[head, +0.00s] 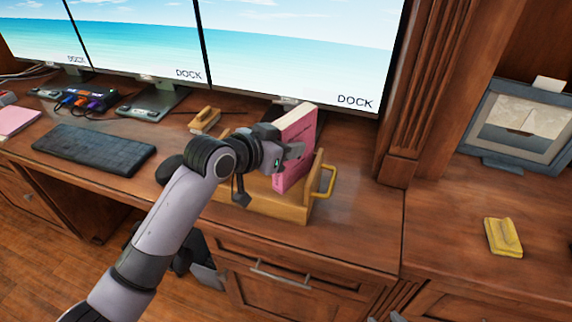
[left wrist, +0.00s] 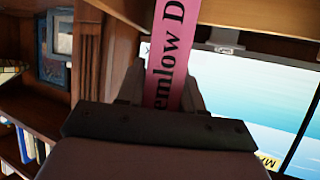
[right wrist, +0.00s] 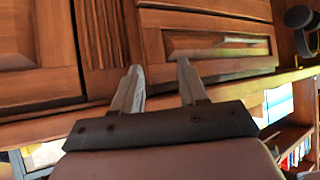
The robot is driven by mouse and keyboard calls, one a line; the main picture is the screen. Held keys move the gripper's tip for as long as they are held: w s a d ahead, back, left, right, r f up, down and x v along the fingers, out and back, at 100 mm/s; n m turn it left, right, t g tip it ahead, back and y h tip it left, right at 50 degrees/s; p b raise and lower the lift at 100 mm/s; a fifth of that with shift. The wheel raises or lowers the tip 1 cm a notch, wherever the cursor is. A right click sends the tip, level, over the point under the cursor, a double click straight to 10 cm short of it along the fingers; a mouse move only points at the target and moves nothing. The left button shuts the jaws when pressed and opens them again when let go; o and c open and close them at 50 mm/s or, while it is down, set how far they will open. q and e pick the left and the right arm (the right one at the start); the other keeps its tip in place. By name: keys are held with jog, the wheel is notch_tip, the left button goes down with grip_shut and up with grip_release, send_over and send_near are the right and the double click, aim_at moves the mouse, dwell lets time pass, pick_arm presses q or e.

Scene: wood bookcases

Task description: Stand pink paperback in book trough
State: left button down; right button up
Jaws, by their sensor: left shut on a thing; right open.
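The pink paperback (head: 297,150) stands nearly upright at the wooden book trough (head: 294,213), near the end with the yellow handle. Its lower edge is at the trough's opening; I cannot tell whether it touches the trough floor. My left gripper (head: 292,152) is shut on the paperback from the left. In the left wrist view the pink spine (left wrist: 170,55) with dark lettering shows between the fingers. My right gripper (right wrist: 160,88) is open and empty in the right wrist view, facing wooden drawer fronts. My left arm hides part of the trough.
Large monitors (head: 300,45) stand behind the trough. A keyboard (head: 95,148) lies to the left, and a pink item (head: 17,121) at the far left. A carved wooden post (head: 418,95) rises to the right. A yellow block (head: 503,237) lies on the right-hand surface, with clear desk between.

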pick_arm(q)
jog(key=shift+f, duration=2.65)
jog(key=shift+f, duration=0.15)
jog(key=c, duration=0.7)
grip_release()
jog(key=v, duration=1.2)
jog(key=s+a+f+n+y, duration=0.2)
jog(key=s+a+f, duration=0.2)
jog(key=s+f, duration=0.2)
jog(key=s+a+f+n+y, duration=0.1)
jog(key=s+a+f, duration=0.3)
jog(key=f, duration=0.6)
jog(key=s+a+f+n+y, duration=0.2)
jog(key=s+a+f+y, duration=0.1)
jog(key=s+a+f, duration=0.2)
jog(key=shift+s+f+n+t, duration=0.15)
jog(key=shift+s+f+t, duration=0.05)
jog(key=shift+s+f, duration=0.6)
jog(key=shift+s+f+n+t, duration=0.2)
jog(key=shift+s+f, duration=0.4)
jog(key=shift+s, duration=0.4)
